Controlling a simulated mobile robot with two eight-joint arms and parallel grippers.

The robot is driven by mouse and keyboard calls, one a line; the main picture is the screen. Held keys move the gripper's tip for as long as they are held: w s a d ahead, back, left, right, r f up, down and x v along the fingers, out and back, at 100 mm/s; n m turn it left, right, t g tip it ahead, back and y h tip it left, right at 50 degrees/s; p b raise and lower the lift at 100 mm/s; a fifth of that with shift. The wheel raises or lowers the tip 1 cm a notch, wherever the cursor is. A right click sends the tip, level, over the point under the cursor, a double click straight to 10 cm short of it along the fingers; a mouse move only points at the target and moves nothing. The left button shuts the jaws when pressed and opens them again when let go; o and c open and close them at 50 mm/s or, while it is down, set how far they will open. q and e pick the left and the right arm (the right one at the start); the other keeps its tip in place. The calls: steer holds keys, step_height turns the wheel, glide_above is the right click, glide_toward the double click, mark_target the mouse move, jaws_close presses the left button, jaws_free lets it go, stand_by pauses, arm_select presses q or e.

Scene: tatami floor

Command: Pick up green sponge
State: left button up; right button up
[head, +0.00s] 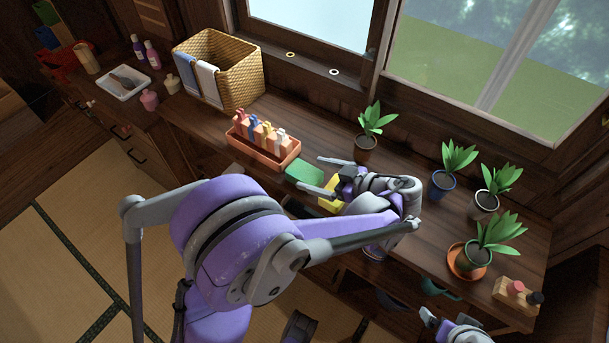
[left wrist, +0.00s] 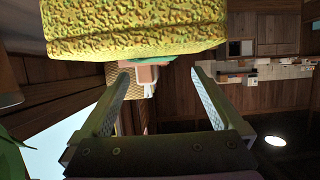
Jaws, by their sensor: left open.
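The green sponge (head: 304,172) lies on the wooden counter just right of the terracotta tray. My left gripper (head: 313,173) is open, with its two fingertips spread on either side of the green sponge in the head view; I cannot tell whether they touch it. A yellow sponge (head: 330,197) lies beside it, partly hidden by my left gripper. In the left wrist view the yellow sponge (left wrist: 135,32) fills the top, close to the camera, above the open fingers. Part of my right arm shows at the bottom right of the head view, its jaws unclear.
The terracotta tray (head: 287,158) holds several coloured pegs or clips. A wicker basket (head: 240,75) with towels stands at the back left. Several potted plants (head: 366,142) stand to the right. A small wooden block (head: 515,298) holds bottles at the far right.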

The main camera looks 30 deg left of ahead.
mark_target(298, 168)
arm_select(q)
steer(key=x, duration=0.5)
steer(key=shift+w+a+f, duration=0.25)
steer(key=shift+w+f, duration=0.05)
steer(key=shift+w, duration=0.05)
steer(key=c, duration=1.4)
step_height(298, 168, up, 10)
steer(key=p, duration=0.1)
